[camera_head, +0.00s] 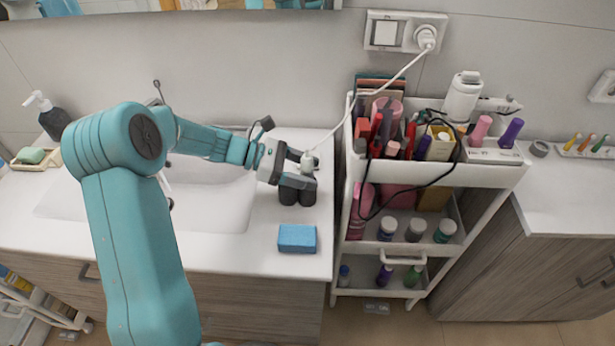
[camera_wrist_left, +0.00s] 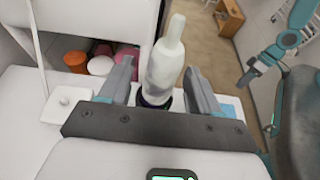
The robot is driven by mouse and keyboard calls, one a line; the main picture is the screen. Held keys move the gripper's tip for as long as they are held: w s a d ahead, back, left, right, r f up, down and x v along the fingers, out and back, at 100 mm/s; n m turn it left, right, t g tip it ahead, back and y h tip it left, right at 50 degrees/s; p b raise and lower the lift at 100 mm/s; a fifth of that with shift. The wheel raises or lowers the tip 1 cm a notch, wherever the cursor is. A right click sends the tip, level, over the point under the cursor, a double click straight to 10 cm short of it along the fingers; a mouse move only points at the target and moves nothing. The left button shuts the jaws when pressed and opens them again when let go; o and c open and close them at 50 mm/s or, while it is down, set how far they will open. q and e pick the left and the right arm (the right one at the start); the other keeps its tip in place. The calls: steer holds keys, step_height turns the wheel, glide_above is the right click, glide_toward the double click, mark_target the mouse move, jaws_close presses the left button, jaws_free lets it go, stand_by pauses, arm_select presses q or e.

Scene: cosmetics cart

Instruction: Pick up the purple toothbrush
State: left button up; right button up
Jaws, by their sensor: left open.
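My left gripper (camera_head: 303,170) is open above the counter at the right of the sink. In the left wrist view its two grey fingers (camera_wrist_left: 160,88) stand on either side of a pale bottle-shaped object (camera_wrist_left: 166,58) with a dark base, with a gap at its sides. In the head view, a pale upright top (camera_head: 308,161) shows between the fingers. Several small coloured brushes (camera_head: 586,143) lie in a holder at the far right; I cannot make out a purple one for certain. In the left wrist view a teal arm of mine (camera_wrist_left: 290,40) shows at the right, its end small.
A blue sponge (camera_head: 297,238) lies at the counter's front. A white cord runs from the wall outlet (camera_head: 405,32) down behind my gripper. A white cart (camera_head: 483,176) full of cosmetics stands to the right. The sink (camera_head: 215,210) is empty.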

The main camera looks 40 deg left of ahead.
arm_select(q)
steer(key=shift+x, duration=1)
arm_select(e)
steer(key=shift+r, duration=0.3)
arm_select(q)
steer(key=shift+d, duration=0.1)
steer(key=c, duration=1.1)
